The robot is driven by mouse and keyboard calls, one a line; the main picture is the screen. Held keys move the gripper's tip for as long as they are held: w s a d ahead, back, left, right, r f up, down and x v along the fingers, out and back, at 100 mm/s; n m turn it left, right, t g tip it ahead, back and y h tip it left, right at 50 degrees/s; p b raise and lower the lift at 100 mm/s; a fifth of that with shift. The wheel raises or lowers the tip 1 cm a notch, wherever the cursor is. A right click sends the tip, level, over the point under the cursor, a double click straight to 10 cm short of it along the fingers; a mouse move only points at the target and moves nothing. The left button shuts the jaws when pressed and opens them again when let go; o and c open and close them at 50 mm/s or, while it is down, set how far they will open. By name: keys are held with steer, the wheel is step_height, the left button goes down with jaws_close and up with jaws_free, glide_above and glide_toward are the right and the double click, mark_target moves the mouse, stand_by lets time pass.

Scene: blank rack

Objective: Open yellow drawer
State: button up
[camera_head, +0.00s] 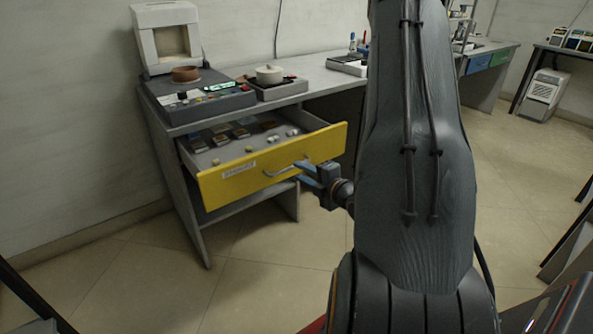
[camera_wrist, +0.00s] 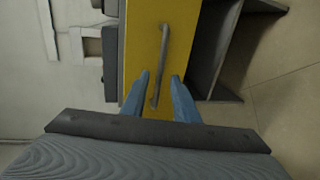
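The yellow drawer (camera_head: 262,171) is pulled out of the grey desk, and the things inside it show from above. Its metal handle (camera_head: 285,170) runs across the front and also shows in the wrist view (camera_wrist: 164,45). My gripper (camera_head: 304,167) is at the right part of the handle. In the wrist view its two blue fingers (camera_wrist: 161,76) stand apart, one on each side of the handle bar, with a gap visible. I see no firm contact between fingers and handle.
The desk top (camera_head: 315,82) carries a grey device (camera_head: 205,100) and a white pot (camera_head: 269,74) on a small unit. The drawer holds several small items. Floor (camera_head: 255,280) in front of the drawer is clear. Blue (camera_head: 478,64) and green drawers stand far right.

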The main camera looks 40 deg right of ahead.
steer(key=v, duration=0.3)
steer(key=shift+s+r, duration=0.1)
steer(key=shift+s, duration=0.3)
steer(key=a+r+m+g+h+p, duration=0.2)
steer(key=a+r+m+g+p, duration=0.3)
steer(key=a+m+g, duration=0.35)
steer(key=s+a+r+m+g+p, duration=0.2)
steer(key=s+a+r+m, duration=0.3)
steer(key=s+a, duration=0.3)
steer(key=s+a+r+m+g+y+p, duration=0.1)
steer(key=s+a+r+m+g+p, duration=0.1)
steer(key=s+a+r+m+g, duration=0.3)
steer(key=s+a+r, duration=0.1)
steer(key=s+a, duration=0.3)
steer(key=s, duration=0.1)
steer(key=shift+s+p, duration=0.25)
steer(key=shift+p, duration=0.05)
